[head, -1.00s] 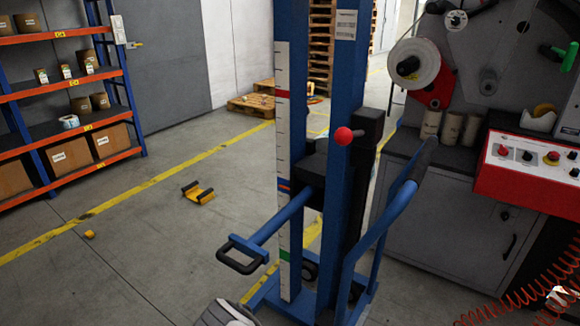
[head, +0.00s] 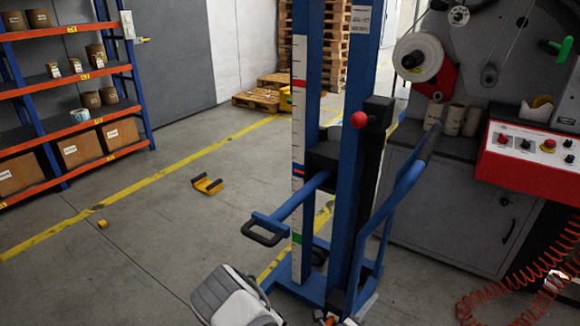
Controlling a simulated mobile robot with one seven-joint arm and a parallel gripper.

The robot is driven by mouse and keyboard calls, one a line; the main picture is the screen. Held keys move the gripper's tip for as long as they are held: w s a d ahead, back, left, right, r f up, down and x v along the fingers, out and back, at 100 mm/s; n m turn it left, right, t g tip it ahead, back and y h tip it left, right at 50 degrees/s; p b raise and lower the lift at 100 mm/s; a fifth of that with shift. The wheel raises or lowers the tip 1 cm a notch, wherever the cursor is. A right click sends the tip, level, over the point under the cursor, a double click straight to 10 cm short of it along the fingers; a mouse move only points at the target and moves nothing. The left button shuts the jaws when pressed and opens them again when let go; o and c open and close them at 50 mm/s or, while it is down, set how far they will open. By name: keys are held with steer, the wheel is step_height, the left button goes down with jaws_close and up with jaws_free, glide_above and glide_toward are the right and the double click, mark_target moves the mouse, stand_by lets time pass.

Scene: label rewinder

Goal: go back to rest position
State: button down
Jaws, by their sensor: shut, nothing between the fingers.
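My gripper is not clearly in view. A grey and white rounded part (head: 235,300), which looks like a link of my arm, rises from the bottom edge left of the lifter. The blue reel lifter (head: 352,200) stands upright in the middle, with a graduated white scale (head: 299,150), a red knob (head: 359,119) and a black-gripped handle (head: 266,230). A small part with orange and white on it (head: 328,318) is cut off at the bottom edge, and I cannot tell what it is.
The label rewinder (head: 480,60) with its red control panel (head: 530,160) stands at right. A red coiled hose (head: 500,300) hangs at lower right. Orange shelving (head: 70,100) stands at left. A yellow-black cradle (head: 207,184) and a small yellow roll (head: 103,224) lie on open floor.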

steer(key=s+d+r+m+g+y, duration=0.1)
steer(key=s+r+m+g+y, duration=0.1)
steer(key=s+r+m+g, duration=0.75)
steer(key=s+d+r+m+g+y, duration=0.1)
steer(key=s+r+m+g, duration=0.3)
steer(key=r+m, duration=1.15)
steer(key=s+a+r+m+t+y, duration=0.6)
steer(key=s+a+r+m+y, duration=0.5)
steer(key=m, duration=0.7)
step_height(320, 180, up, 15)
steer(key=w+d+h+p, duration=0.1)
steer(key=p, duration=1.2)
steer(key=shift+w+f, duration=0.2)
steer(key=shift+w, duration=0.05)
